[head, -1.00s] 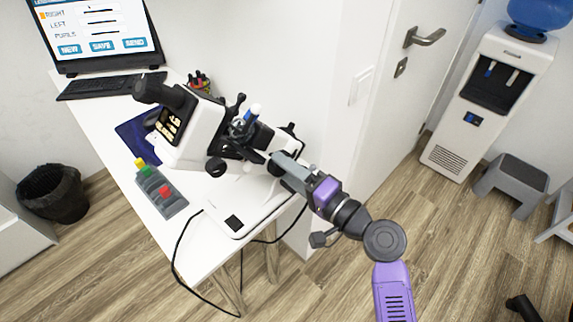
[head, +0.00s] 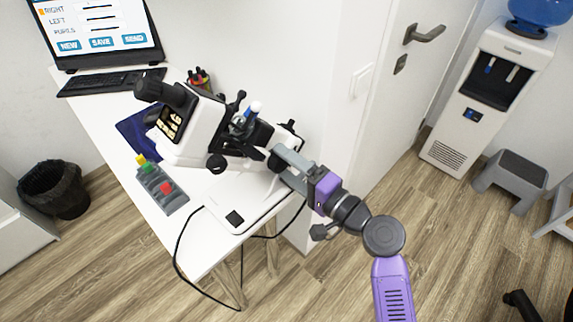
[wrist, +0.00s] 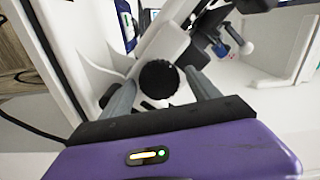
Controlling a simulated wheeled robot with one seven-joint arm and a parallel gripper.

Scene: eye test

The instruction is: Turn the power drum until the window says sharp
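The white and black eye instrument (head: 205,125) stands on the white desk. A dark window (head: 171,124) on its side shows pale marks too small to read. My gripper (head: 277,160) is at the instrument's right end, its two fingers apart. In the wrist view, a black ridged round knob (wrist: 158,79) lies between the fingers of my gripper (wrist: 160,88), with gaps visible on both sides. Another black knob (head: 217,164) sits lower on the instrument's side. I cannot tell for certain which knob is the power drum.
A grey box with coloured buttons (head: 163,190), a keyboard (head: 110,83), a screen (head: 100,25) and a pen cup (head: 199,80) are on the desk (head: 198,252). A white wall stands close behind the instrument. A black cable hangs off the desk's front edge.

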